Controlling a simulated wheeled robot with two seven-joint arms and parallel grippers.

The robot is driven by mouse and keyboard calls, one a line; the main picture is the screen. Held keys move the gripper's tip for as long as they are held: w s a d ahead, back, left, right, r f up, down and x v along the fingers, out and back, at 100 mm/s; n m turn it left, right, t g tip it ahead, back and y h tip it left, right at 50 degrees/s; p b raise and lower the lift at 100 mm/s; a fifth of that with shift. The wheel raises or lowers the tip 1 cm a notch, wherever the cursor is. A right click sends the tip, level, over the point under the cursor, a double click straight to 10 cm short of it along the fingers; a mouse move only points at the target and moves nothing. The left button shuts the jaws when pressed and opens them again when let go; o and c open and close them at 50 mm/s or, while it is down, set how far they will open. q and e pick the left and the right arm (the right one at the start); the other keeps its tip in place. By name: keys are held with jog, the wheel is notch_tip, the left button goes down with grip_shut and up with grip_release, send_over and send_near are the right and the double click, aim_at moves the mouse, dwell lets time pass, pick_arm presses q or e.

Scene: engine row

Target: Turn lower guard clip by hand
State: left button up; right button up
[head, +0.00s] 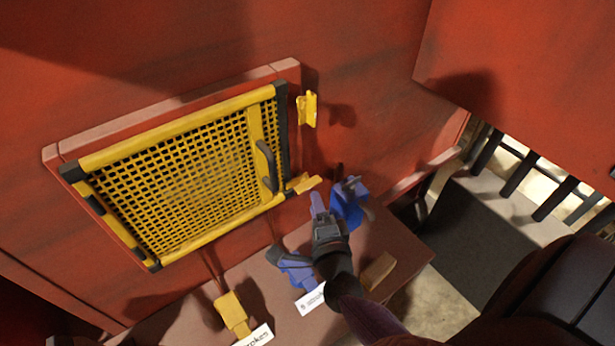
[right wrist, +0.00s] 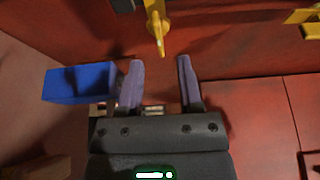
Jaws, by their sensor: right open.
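The yellow mesh guard (head: 180,180) is set in a frame on the red wall in the head view. The lower guard clip (head: 303,185) is a small yellow piece at the guard's lower right corner, pointing right. In the right wrist view the lower clip (right wrist: 156,28) sticks down ahead of the fingers, roughly between their lines. My right gripper (head: 317,202) is just below the clip; its fingers (right wrist: 161,78) are open and apart with nothing between them. The upper clip (head: 308,109) stands upright beside the upper right corner. My left gripper is not in view.
A blue part (head: 348,204) stands close right of my right gripper; a blue block (right wrist: 78,83) shows left of the fingers in the wrist view. Steps lie at right.

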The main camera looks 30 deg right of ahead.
aim_at(310, 188)
jog(key=x, duration=0.6)
jog(key=shift+c, duration=0.3)
grip_shut()
